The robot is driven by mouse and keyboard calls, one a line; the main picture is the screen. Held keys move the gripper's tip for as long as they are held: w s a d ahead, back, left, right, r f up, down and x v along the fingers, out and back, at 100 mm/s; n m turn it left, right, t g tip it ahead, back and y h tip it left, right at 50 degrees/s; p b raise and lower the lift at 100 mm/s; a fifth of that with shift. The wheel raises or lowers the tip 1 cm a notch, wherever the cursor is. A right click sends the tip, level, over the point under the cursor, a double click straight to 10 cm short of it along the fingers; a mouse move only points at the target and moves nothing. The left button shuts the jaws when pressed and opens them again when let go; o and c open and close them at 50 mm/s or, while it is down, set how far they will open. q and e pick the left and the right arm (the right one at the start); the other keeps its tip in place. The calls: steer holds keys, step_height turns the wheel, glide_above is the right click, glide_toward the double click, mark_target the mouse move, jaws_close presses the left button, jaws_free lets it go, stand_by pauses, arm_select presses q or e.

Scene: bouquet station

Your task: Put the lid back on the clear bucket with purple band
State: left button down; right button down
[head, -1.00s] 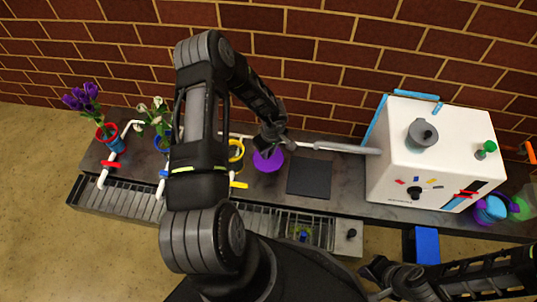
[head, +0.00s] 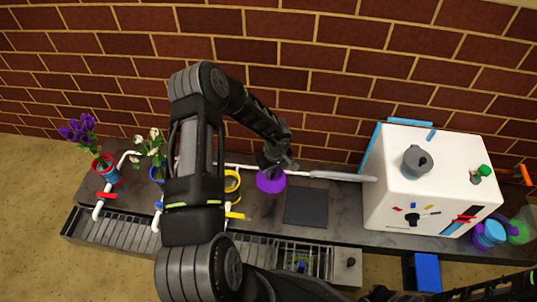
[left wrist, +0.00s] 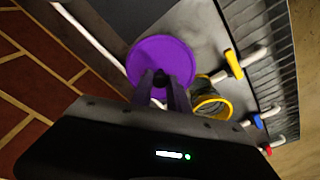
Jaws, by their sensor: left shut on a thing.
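A round purple lid (head: 271,182) is over the counter left of the dark square mat. My left gripper (head: 277,166) is shut on it from above. In the left wrist view the fingers (left wrist: 158,80) meet the near part of the purple lid (left wrist: 170,52). I cannot tell whether the lid touches the counter. A light blue vessel with purple edging (head: 489,234) is at the far right, beside the white box; it may be the banded bucket, but it is partly hidden. My right arm is at the bottom edge, its fingers not clearly visible.
A yellow-rimmed bucket (head: 233,181) stands close left of the lid. The dark mat (head: 306,207) is bare. A white box (head: 405,195) with a grey knob blocks the right side. Flower pots (head: 105,169) stand at the left. A slotted rack (head: 120,236) runs along the front.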

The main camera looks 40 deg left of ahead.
arm_select(q)
steer(key=w+d+r+m, duration=0.3)
steer(key=w+d+r, duration=0.1)
steer(key=w+r, duration=0.4)
steer(key=w+d+r+m, duration=0.1)
steer(key=d+r+m, duration=0.2)
steer(key=r, duration=0.5)
steer(key=w+d+r+m, duration=0.1)
steer(key=d+r+m, duration=0.3)
steer(key=d+r, duration=0.2)
steer(key=w+d+r+m+h, duration=0.1)
steer(key=d+r+m, duration=0.2)
steer(key=r, duration=0.7)
steer(key=shift+w+d+r+t, duration=0.4)
steer(key=shift+d, duration=0.65)
steer(key=shift+d, duration=0.1)
